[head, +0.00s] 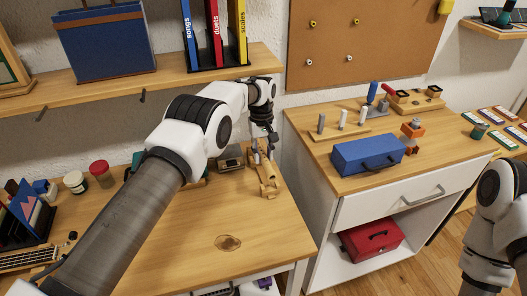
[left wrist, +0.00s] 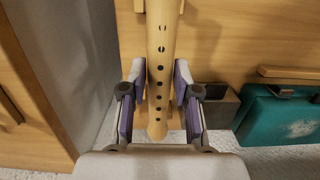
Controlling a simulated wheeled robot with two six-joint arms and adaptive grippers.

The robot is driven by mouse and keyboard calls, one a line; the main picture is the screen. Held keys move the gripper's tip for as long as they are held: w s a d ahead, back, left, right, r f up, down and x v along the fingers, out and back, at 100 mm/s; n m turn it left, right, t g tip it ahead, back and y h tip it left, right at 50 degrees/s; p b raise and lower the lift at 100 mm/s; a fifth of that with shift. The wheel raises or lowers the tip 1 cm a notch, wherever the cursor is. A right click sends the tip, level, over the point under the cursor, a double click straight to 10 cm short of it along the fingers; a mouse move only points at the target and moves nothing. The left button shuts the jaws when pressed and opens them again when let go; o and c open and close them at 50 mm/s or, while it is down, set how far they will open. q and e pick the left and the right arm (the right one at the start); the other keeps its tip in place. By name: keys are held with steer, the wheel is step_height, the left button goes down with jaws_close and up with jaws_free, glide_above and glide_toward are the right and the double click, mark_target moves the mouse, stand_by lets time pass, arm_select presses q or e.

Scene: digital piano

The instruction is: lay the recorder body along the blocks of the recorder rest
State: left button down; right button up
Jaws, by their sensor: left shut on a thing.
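The recorder body (left wrist: 160,70), a pale wooden tube with a row of dark finger holes, runs upright through the middle of the left wrist view. My left gripper (left wrist: 152,98) is shut on it, with a purple-lined finger on each side. In the head view my left gripper (head: 262,142) is over the back right of the wooden desk, at the far end of the recorder rest (head: 270,190). The recorder is over the rest, in line with it. I cannot tell whether it touches the blocks. My right arm shows at the right edge; its gripper is out of view.
A grey box (left wrist: 217,104) and a teal case (left wrist: 278,115) stand close beside the gripper. Jars (head: 99,170) stand further left. A white cabinet with a blue box (head: 367,156) is to the right. The desk front is clear.

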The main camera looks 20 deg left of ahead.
mark_target(264, 160)
arm_select(q)
steer(key=shift+w+a+r, duration=0.1)
steer(key=shift+w+r, duration=0.2)
steer(key=shift+r, duration=0.4)
steer(key=shift+f+b, duration=0.7)
steer(key=shift+f, duration=0.15)
step_height(264, 160, down, 3)
steer(key=shift+w+b, duration=0.1)
steer(key=shift+b, duration=0.75)
steer(key=shift+s+f+b, duration=0.25)
steer(key=shift+f+b, duration=0.35)
steer(key=shift+f, duration=0.55)
steer(key=shift+s, duration=0.1)
steer(key=shift+f, duration=0.1)
